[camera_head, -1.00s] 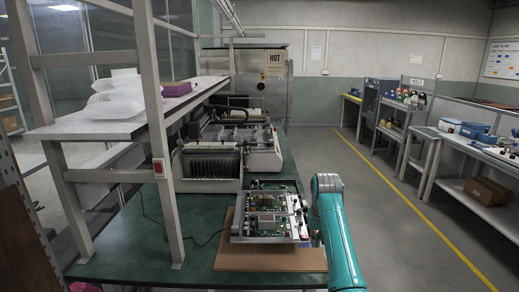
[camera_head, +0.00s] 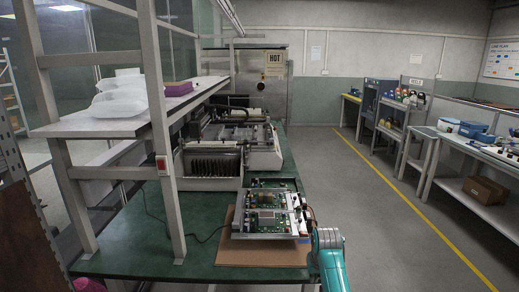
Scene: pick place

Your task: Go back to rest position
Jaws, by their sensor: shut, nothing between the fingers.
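My teal and grey arm (camera_head: 331,262) rises from the bottom edge, right of the green bench. Its rounded grey joint is at the top. My gripper cannot be made out; it seems hidden behind the arm or out of the picture. A green circuit board (camera_head: 266,215) in a metal frame lies on a brown mat (camera_head: 262,254) on the bench, just left of the arm. A small dark and reddish part shows between the board and the arm, too small to tell what it is.
The green bench (camera_head: 140,250) carries a grey machine (camera_head: 210,165) behind the board. A shelf post (camera_head: 165,190) stands at the bench's left, under a shelf with white trays (camera_head: 120,98). The aisle floor (camera_head: 375,230) on the right is clear up to the far tables.

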